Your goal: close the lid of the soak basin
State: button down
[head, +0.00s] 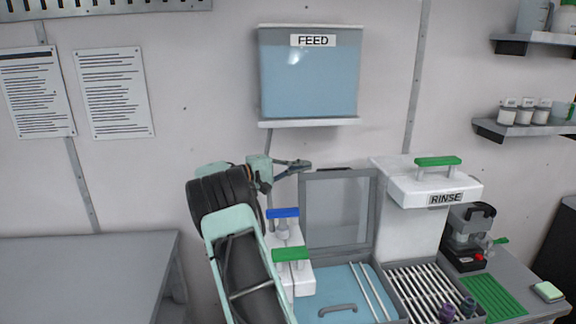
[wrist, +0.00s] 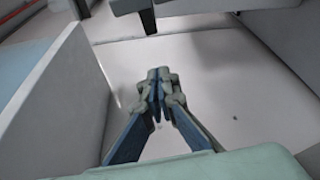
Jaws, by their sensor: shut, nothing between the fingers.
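The soak basin (head: 330,283) appears to be the grey-rimmed, blue-filled basin at lower middle in the head view. Its grey framed lid (head: 338,212) stands open, upright at the basin's back edge. My gripper (head: 302,165) is shut and empty, just above and left of the lid's upper left corner, pointing right. I cannot tell if it touches the lid. In the wrist view the shut fingers (wrist: 158,92) meet with nothing between them. A pale grey panel (wrist: 62,110) stands to their left; I cannot tell what it belongs to.
A blue handle (head: 283,213) and a green handle (head: 290,254) stand left of the lid. A slatted rack (head: 420,280) and the white RINSE unit (head: 412,190) are to the right. The FEED tank (head: 308,75) hangs above. A grey table (head: 80,270) is at left.

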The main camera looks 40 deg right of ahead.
jog(key=s, duration=0.2)
jog(key=s+p, duration=0.1)
jog(key=shift+s+a+r, duration=0.3)
jog(key=shift+s+a, duration=0.05)
jog(key=shift+s+b, duration=0.1)
jog(key=shift+b, duration=0.2)
jog(key=s+a+b, duration=0.5)
jog(key=s+b, duration=0.2)
jog(key=s, duration=0.2)
jog(key=s+a+m+b, duration=0.1)
jog(key=s+a+b, duration=0.4)
jog(key=s+b, duration=0.2)
jog(key=shift+s+f+h+b, duration=0.25)
jog(key=shift+s+h+b, duration=0.05)
jog(key=shift+s, duration=0.65)
